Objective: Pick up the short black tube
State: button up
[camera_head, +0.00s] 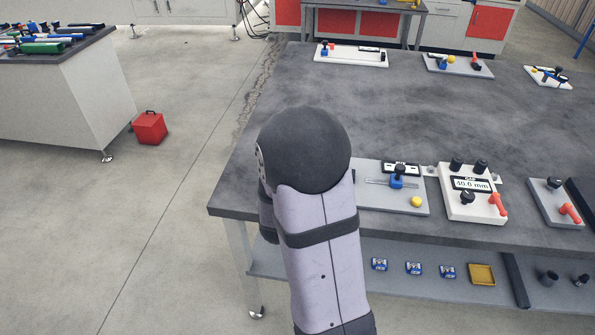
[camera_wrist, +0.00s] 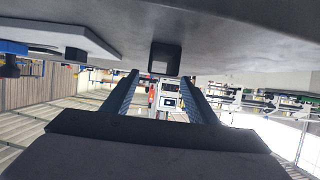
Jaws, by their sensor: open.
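The short black tube (camera_wrist: 165,57) shows in the wrist view, which is upside down, with the grey table surface (camera_wrist: 225,50) along the top. The tube stands on that surface, ahead of my gripper (camera_wrist: 159,77) and roughly in line with the gap between its fingers. My gripper is open, with nothing between its fingers. I cannot tell how far the tube is from the fingertips. In the head view my own arm hides both the gripper and the tube.
A board with a blue knob and yellow ball (camera_head: 416,202) lies beside my arm; its edge shows in the wrist view (camera_wrist: 60,30). A white gauge block (camera_head: 472,205) stands farther right. The table (camera_head: 450,115) is clear behind them. A lower shelf (camera_head: 345,283) holds small parts.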

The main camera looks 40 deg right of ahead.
jog(key=shift+p+x, duration=0.6)
jog(key=shift+x, duration=2.6)
jog(key=shift+f, duration=0.1)
grip_shut()
